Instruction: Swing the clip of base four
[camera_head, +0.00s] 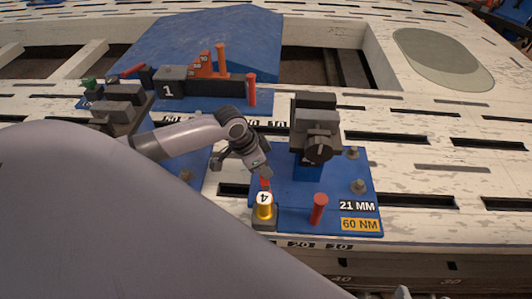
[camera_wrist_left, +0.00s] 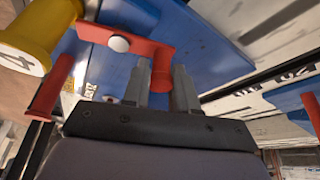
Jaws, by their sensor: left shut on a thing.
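Base four is a blue plate (camera_head: 335,190) right of centre in the head view. At its front left corner stands a gold-yellow cylinder (camera_head: 264,211) under a white cap marked 4. The red clip (camera_head: 265,184) shows just behind the cap, mostly hidden. In the wrist view the clip (camera_wrist_left: 130,43) is a flat red bar with a white round bolt head and a red peg at its end. My left gripper (camera_head: 263,172) reaches down from the left; its fingers (camera_wrist_left: 163,85) are shut around that peg. My right gripper is not in view.
A dark clamp block (camera_head: 314,125) stands on base four, with a red post (camera_head: 319,208) at the front and bolts at the right. Base one, with its dark block (camera_head: 185,88), lies behind left. My own arm covers the lower left. The bench's right side is clear.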

